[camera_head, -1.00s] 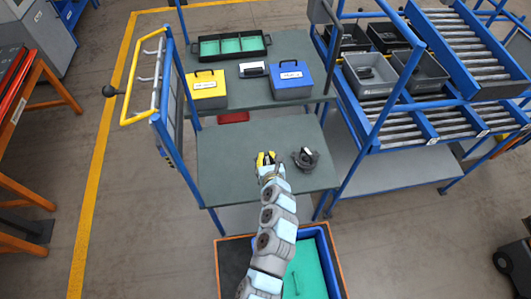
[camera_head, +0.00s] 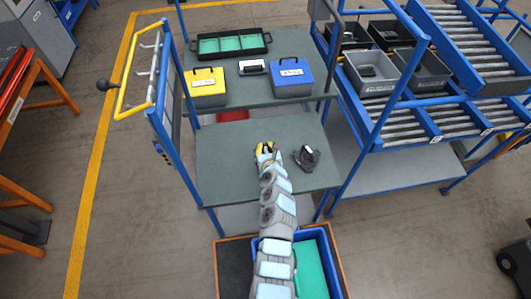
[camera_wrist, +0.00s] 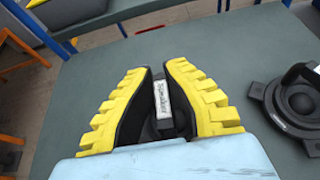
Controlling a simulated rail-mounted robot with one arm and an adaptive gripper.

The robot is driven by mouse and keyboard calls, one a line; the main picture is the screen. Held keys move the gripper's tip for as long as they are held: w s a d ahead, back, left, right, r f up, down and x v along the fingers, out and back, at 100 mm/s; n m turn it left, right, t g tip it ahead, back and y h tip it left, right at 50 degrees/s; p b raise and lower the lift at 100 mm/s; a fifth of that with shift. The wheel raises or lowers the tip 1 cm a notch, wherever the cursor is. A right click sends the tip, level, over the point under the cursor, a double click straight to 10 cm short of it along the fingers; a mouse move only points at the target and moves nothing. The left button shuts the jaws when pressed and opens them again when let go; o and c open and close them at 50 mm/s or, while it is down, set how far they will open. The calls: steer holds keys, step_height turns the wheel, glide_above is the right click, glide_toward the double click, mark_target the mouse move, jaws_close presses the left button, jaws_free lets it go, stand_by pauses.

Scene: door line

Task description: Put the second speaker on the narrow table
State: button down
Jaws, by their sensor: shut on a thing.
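My gripper (camera_head: 265,147) has yellow ribbed fingers and is over the lower green-grey tabletop (camera_head: 230,178). In the wrist view its fingers (camera_wrist: 161,105) are closed around a dark speaker (camera_wrist: 163,97) with a light label on top. The speaker is mostly hidden between the fingers, and I cannot tell whether it touches the tabletop. Another black round speaker (camera_head: 307,158) with a handle stands on the same tabletop, right of my gripper. It also shows at the right edge of the wrist view (camera_wrist: 297,98).
The upper shelf holds a yellow box (camera_head: 206,87), a blue box (camera_head: 289,78), a small white-and-black device (camera_head: 253,67) and a black tray (camera_head: 230,44). A blue bin (camera_head: 325,245) lies below the table's front. A roller rack with grey bins (camera_head: 370,72) stands right. The tabletop's left part is clear.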

steer(key=shift+w+f+b, duration=0.15)
steer(key=shift+f+b, duration=0.95)
steer(key=shift+f, duration=0.55)
steer(key=shift+f, duration=0.2)
steer(key=c, duration=1.2)
jaws_free()
steer(key=shift+c, duration=0.2)
